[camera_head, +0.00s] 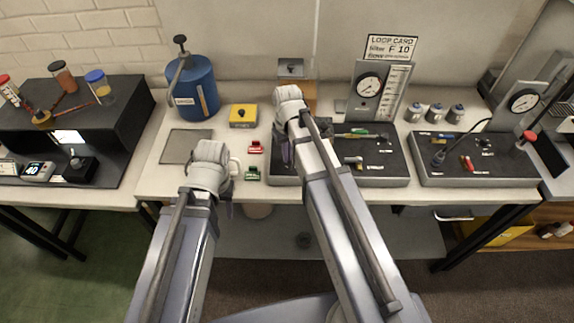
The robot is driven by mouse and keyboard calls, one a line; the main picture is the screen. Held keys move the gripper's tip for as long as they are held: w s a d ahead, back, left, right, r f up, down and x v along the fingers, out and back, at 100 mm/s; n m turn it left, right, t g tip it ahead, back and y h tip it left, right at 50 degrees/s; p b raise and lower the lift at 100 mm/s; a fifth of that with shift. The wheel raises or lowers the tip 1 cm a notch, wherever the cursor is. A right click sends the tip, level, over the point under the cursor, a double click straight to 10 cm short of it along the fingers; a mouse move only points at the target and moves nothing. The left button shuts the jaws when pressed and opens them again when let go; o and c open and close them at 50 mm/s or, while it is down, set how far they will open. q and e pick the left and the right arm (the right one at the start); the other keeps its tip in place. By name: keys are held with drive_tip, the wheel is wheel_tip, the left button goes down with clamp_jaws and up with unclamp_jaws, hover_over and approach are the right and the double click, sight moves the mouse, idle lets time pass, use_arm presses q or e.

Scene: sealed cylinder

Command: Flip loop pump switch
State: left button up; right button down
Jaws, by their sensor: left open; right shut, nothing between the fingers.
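The loop pump switch cannot be picked out for certain; the small labels are too blurred to read. A black panel (395,172) with small fittings and a gauge stand (378,95) behind it is in the middle right of the head view. My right gripper (287,155) points down over this panel's left end, shut and empty, mostly hidden by my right arm. My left gripper (227,208) is at the bench's front edge, left of the panel, open and largely hidden behind its wrist.
A loop card (390,47) stands behind the gauge. A blue cylinder (193,88), a yellow box (243,115), a red clip (256,147) and a green clip (252,174) are on the left. A second black panel (475,160) is on the right. A grey mat (187,146) is bare.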

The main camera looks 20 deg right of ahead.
drive_tip(key=shift+f, duration=0.3)
drive_tip(key=shift+r, duration=0.1)
wheel_tip(320, 180, up, 7)
drive_tip(key=p, duration=0.6)
drive_tip(key=shift+p, duration=0.35)
drive_tip(key=shift+s+a+f, duration=0.15)
drive_tip(key=shift+f, duration=0.05)
drive_tip(key=s+a+f+b, duration=0.2)
drive_tip(key=s+a, duration=0.3)
drive_tip(key=s, duration=0.2)
drive_tip(key=s+a+f+n+h+b, duration=0.1)
drive_tip(key=s+a+f+b, duration=0.1)
drive_tip(key=s+a, duration=0.3)
drive_tip(key=shift+s+b, duration=0.35)
drive_tip(key=shift+s, duration=0.65)
